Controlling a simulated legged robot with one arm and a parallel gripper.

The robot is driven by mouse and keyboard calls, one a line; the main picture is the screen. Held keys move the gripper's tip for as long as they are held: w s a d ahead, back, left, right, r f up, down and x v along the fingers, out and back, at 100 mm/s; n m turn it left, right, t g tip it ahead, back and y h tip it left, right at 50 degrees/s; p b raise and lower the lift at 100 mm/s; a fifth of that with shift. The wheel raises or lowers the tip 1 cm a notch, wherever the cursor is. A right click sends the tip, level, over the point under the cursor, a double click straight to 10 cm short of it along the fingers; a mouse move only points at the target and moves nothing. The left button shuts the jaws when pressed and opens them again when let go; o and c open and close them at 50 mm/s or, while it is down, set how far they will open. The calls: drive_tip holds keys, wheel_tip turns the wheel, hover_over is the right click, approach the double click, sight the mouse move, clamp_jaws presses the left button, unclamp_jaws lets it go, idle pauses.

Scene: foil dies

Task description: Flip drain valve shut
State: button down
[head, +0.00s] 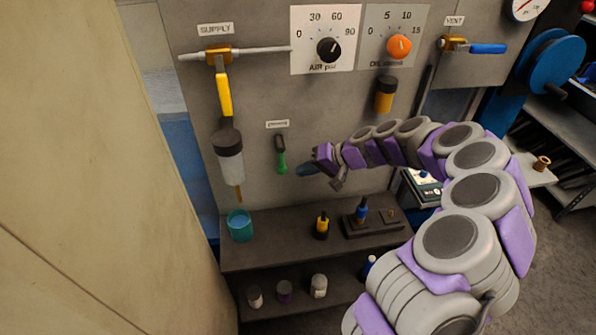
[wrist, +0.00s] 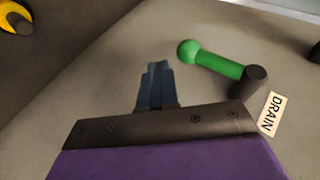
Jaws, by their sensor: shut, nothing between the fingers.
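The drain valve is on the grey panel under a small label, with a dark pivot (head: 280,142) and a green handle (head: 282,162) hanging down. In the wrist view the green handle (wrist: 212,61) runs from a rounded green end to the dark pivot (wrist: 249,82), beside the DRAIN label (wrist: 271,113). My gripper (head: 304,170) is just right of the handle in the head view. Its blue-grey fingers (wrist: 157,82) are shut together and empty. In the wrist view a gap shows between the fingertips and the handle; I see no contact.
The supply valve's yellow handle (head: 224,95) and a clear bowl (head: 229,155) are to the left. The vent valve's blue handle (head: 488,48) is at upper right.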

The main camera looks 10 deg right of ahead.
drive_tip(key=s+d+r+p, duration=0.1)
drive_tip(key=s+d+p, duration=0.1)
drive_tip(key=d, duration=0.7)
drive_tip(key=shift+s+r, duration=0.15)
drive_tip(key=shift+s, duration=0.7)
